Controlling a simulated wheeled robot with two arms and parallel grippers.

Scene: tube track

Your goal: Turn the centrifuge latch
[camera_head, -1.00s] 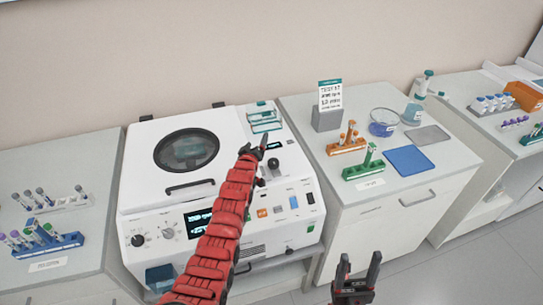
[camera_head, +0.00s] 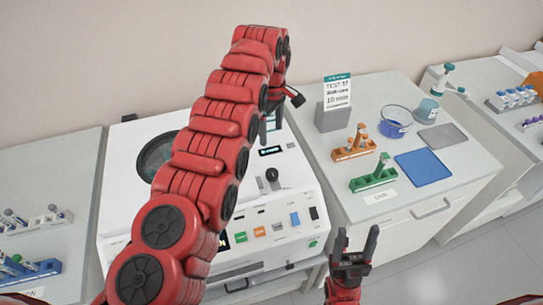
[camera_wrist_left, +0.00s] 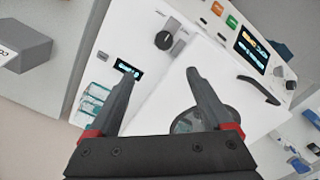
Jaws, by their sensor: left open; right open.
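The white centrifuge (camera_head: 284,213) stands on the left bench, largely hidden by my left arm in the head view. Its dark latch knob (camera_head: 272,176) is on the panel right of the lid. In the left wrist view, the knob (camera_wrist_left: 164,40) shows with a small silver piece beside it, beyond my fingertips. The lid (camera_head: 125,150) looks closed; its round window is partly covered. My left gripper (camera_head: 270,127) is open and empty, above the back right of the centrifuge and apart from the knob. My right gripper (camera_head: 356,240) is open and empty, low in front of the benches.
The right bench holds a sign block (camera_head: 333,115), an orange rack (camera_head: 353,151), a green rack (camera_head: 372,182), a blue mat (camera_head: 423,167), a glass bowl (camera_head: 394,125) and a bottle (camera_head: 427,108). More tube racks stand at far left. The floor at lower right is clear.

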